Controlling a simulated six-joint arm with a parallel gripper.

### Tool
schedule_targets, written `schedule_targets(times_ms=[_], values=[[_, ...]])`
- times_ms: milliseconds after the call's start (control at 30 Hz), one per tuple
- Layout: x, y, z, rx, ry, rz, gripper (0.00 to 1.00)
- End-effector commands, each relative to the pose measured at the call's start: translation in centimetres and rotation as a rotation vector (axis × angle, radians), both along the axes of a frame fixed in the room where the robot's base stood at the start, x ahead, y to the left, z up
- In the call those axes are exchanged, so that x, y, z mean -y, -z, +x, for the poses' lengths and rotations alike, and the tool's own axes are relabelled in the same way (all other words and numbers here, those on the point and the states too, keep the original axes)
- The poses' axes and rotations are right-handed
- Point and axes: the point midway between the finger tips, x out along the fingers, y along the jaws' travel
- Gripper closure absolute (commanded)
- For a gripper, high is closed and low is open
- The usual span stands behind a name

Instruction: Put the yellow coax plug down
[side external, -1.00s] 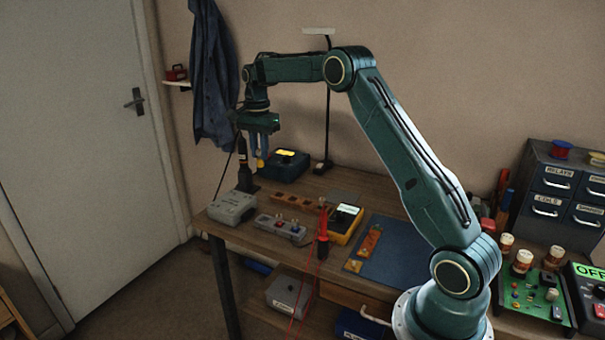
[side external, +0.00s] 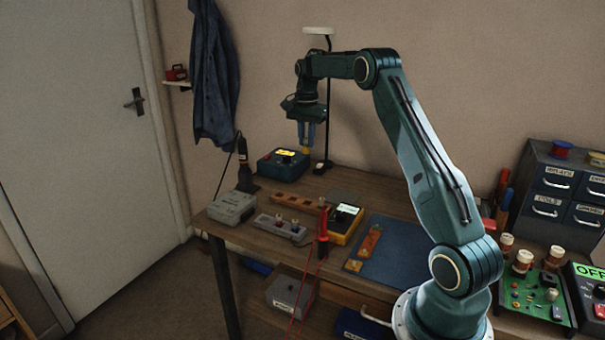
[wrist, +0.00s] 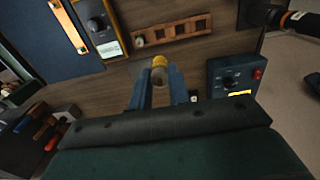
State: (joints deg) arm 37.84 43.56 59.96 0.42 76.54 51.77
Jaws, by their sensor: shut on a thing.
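My gripper (side external: 306,146) is shut on the yellow coax plug (side external: 306,151) and holds it above the back of the bench, just right of the blue box. In the wrist view, my gripper (wrist: 159,84) has the plug (wrist: 159,64) between its fingertips, its yellow end showing beyond them. The plug hangs clear of the bench as far as I can see. A wooden block with several square holes (side external: 286,197) lies farther forward on the bench; it also shows in the wrist view (wrist: 190,25). One end hole seems to hold a small pale piece.
The yellow meter (side external: 340,236), red probe (side external: 323,240), knob strip (side external: 270,229) and grey box (side external: 232,210) are farther forward. Bare wood lies between block and blue box.

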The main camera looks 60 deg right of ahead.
Motion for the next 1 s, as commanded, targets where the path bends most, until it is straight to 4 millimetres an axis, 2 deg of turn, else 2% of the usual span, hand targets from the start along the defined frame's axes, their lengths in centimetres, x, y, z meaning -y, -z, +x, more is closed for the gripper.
schedule_targets(times_ms=[33, 200, 400, 767, 1000], values=[[1.7, 0.0, -1.3, 0.000, 0.007, 0.000, 1.00], [5.8, 0.0, -4.8, 0.000, 0.005, 0.000, 1.00], [8.5, 0.0, -7.5, -0.001, 0.000, 0.000, 1.00], [9.1, 0.3, -8.1, -0.002, -0.002, 0.001, 1.00], [9.0, 3.0, -8.2, -0.003, -0.002, 0.003, 1.00]])
